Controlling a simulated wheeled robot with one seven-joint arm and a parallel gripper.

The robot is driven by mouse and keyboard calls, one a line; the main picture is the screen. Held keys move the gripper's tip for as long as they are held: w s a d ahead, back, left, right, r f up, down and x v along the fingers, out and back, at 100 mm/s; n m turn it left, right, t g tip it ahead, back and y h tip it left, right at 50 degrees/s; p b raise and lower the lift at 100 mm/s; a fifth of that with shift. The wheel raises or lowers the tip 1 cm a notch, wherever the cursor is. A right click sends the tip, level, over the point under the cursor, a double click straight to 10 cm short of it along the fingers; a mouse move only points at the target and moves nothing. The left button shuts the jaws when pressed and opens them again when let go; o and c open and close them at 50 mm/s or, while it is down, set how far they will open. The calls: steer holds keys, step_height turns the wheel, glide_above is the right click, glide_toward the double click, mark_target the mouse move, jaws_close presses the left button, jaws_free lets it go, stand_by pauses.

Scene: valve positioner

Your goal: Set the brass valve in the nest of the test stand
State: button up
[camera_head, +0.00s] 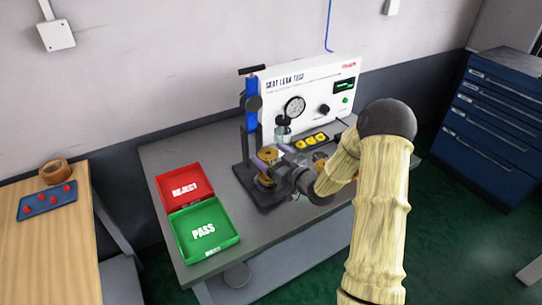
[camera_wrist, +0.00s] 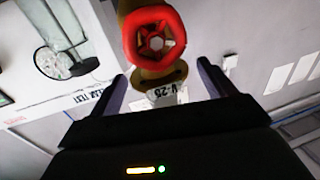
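The brass valve (camera_wrist: 160,76) shows in the wrist view with a red ring-shaped part (camera_wrist: 154,40) facing the camera and a white tag reading V-28 below it. My gripper (camera_wrist: 162,72) has its two fingers spread on either side of it, with gaps visible at both sides. In the head view, my gripper (camera_head: 268,160) is at the front of the test stand (camera_head: 312,85), and brass parts (camera_head: 265,180) show beside and below the fingers. The dark base (camera_head: 270,203) of the stand lies under them. My gripper hides much of the nest, so I cannot tell the valve's seating.
A red REJECT tray (camera_head: 184,183) and a green PASS tray (camera_head: 205,230) lie left of the stand on the grey bench (camera_head: 270,238). A wooden table (camera_head: 55,245) at far left holds a blue tray (camera_head: 47,200) with red pieces. A blue drawer cabinet (camera_head: 495,125) stands at right.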

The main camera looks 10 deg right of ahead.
steer(key=shift+r, duration=0.2)
steer(key=b+v, duration=0.1)
steer(key=v, duration=1.1)
steer(key=s+a+m+g+h, duration=0.3)
steer(key=s+g, duration=0.3)
steer(key=s, duration=0.3)
steer(key=s+a+m+g+h, duration=0.2)
steer(key=s+g+h, duration=0.3)
steer(key=s, duration=0.5)
steer(key=shift+s+a+m+g+h, duration=0.15)
steer(key=shift+a+m+g+h, duration=0.3)
steer(key=shift+g, duration=0.65)
